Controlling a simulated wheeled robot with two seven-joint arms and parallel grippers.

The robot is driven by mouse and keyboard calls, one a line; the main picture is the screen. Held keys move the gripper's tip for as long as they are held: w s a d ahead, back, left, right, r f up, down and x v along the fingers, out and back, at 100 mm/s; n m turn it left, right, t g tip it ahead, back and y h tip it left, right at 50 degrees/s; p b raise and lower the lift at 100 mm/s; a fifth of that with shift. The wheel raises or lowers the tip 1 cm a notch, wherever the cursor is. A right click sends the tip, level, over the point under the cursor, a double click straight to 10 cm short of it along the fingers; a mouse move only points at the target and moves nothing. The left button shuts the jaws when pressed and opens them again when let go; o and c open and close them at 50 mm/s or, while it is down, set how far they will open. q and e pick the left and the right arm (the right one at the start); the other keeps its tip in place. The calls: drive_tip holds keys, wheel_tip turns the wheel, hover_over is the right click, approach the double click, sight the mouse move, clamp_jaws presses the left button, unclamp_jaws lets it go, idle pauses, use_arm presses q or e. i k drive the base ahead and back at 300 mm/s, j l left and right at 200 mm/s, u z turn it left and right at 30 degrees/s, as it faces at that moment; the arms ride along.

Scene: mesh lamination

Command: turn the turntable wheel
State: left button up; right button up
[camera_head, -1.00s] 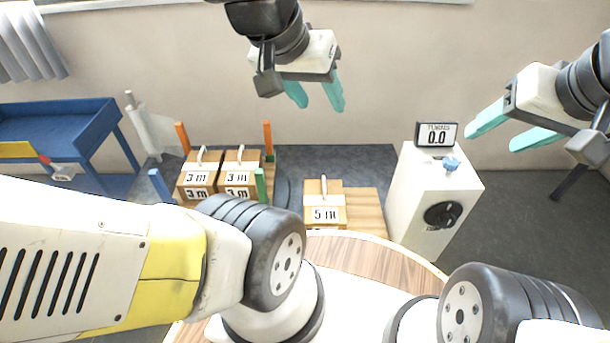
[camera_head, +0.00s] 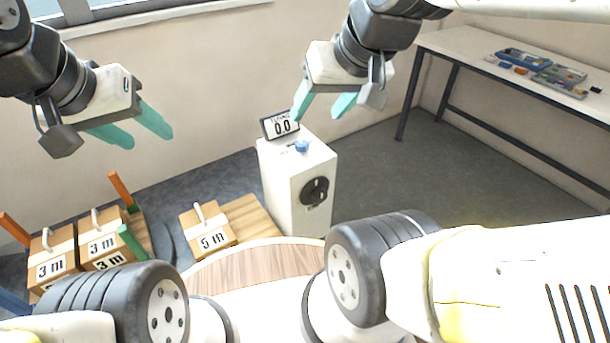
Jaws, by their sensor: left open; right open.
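A white cabinet (camera_head: 283,185) stands on the floor in the middle. A black round wheel (camera_head: 315,191) is on its right-hand side face. On its top are a small blue knob (camera_head: 301,146) and a display (camera_head: 280,124) that reads 0.0. My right gripper (camera_head: 316,116) is open and empty; in the picture its fingers point down just above the cabinet top, and the wheel is below them. My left gripper (camera_head: 149,138) is open and empty at the upper left, well left of the cabinet. Neither gripper appears to touch anything.
Boxes marked 3 m (camera_head: 52,262) sit among coloured posts at the lower left. A 5 m box (camera_head: 208,230) lies on a wooden board (camera_head: 254,217) beside the cabinet.

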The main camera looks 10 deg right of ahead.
sight(315, 192)
drive_tip(key=k, duration=0.2)
drive_tip(key=k+z, duration=0.2)
drive_tip(key=z, duration=0.25)
drive_tip(key=k+l+z, duration=0.2)
drive_tip(key=z, duration=0.95)
